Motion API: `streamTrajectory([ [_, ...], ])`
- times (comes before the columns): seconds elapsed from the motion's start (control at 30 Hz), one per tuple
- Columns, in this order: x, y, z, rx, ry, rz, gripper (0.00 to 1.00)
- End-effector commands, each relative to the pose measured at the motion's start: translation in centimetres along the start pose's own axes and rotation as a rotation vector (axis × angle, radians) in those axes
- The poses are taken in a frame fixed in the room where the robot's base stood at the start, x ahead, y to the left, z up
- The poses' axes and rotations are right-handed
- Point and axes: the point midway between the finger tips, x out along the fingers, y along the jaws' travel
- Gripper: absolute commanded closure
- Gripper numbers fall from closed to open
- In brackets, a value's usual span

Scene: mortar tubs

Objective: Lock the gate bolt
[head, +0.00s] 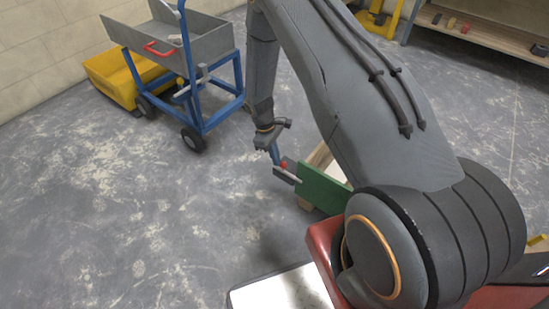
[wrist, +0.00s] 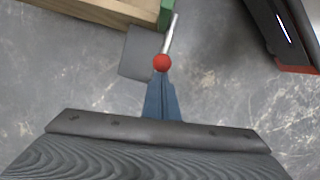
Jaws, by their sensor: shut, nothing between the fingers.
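The gate bolt is a thin silver rod (head: 292,178) with a red ball knob (head: 283,165), at the left end of a green gate panel (head: 322,188). A grey plate (head: 284,175) sits beside the rod. In the wrist view the rod (wrist: 171,36) runs up from the red knob (wrist: 161,62), with the grey plate (wrist: 137,52) to its left and a bit of green panel (wrist: 166,15) above. My gripper (head: 276,158) is shut and empty, its blue fingers (wrist: 162,84) right at the knob. I cannot tell whether they touch it.
A wooden beam (wrist: 110,8) lies beside the green panel. A blue-framed cart (head: 209,105) with a grey tray (head: 203,43) and a yellow tub (head: 112,83) stand at the upper left. A wooden bench (head: 485,32) is at the upper right. The floor left of the gate is clear.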

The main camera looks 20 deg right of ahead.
Motion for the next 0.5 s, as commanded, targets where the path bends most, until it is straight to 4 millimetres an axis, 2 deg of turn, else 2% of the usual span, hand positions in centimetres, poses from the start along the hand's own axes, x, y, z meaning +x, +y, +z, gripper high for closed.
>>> streamTrajectory([
  [0.07, 0.3, -0.2, 0.3, 0.0, -0.01, -0.006, 1.0],
  [0.17, 0.3, -0.3, -0.6, 0.0, -0.008, -0.005, 1.0],
  [0.33, 0.2, -0.9, -3.7, -0.007, -0.002, 0.001, 1.0],
  [0.5, -4.3, -0.7, -3.4, -0.002, 0.001, 0.002, 1.0],
])
